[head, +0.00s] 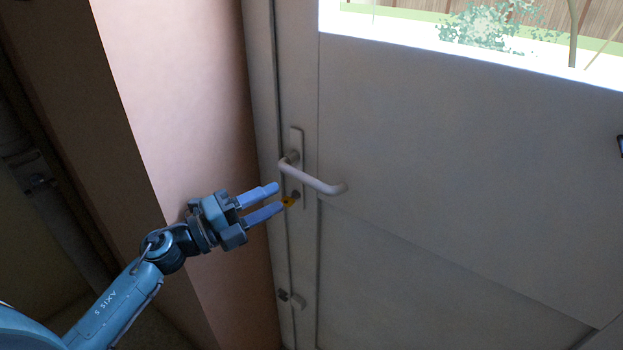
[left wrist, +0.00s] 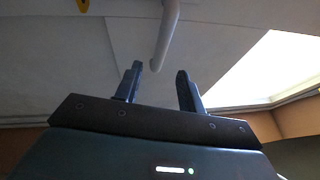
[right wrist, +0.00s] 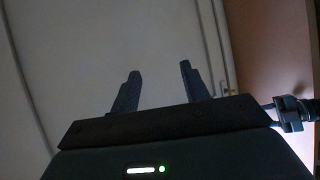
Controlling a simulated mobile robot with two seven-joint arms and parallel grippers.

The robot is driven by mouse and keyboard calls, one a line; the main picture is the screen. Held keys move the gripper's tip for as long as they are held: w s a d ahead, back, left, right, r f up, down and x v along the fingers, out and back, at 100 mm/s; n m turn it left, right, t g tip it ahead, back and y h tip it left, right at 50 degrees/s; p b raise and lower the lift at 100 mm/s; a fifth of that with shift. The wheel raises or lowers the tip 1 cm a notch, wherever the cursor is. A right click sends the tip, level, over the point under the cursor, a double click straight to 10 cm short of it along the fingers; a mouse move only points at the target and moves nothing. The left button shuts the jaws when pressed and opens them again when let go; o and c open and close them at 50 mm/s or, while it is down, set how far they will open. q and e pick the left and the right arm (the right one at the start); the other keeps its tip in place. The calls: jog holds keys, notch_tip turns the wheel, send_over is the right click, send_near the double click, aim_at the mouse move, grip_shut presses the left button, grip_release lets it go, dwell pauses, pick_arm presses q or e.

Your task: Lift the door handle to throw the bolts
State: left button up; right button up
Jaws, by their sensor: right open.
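The pale door handle (head: 318,184) is a bent lever on a tall narrow plate, and its grip points right, sloping slightly down in the head view. My left gripper (head: 279,197) is open and empty, its fingertips close to the plate, left of and just below the lever in that view. In the left wrist view the handle (left wrist: 168,35) shows beyond the gap between the open fingers (left wrist: 160,71); I see no contact. My right gripper (right wrist: 158,74) is open and empty, facing the door panel. The bolts are not visible.
The grey door (head: 430,150) has a bright window (head: 480,35) at the top. A pinkish plaster wall (head: 180,90) stands left of the frame, close to my left arm.

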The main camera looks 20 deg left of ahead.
aim_at(305, 184)
pick_arm(q)
jog(key=p+x, duration=0.2)
jog(key=x, duration=0.9)
jog(key=shift+c, duration=0.2)
grip_shut()
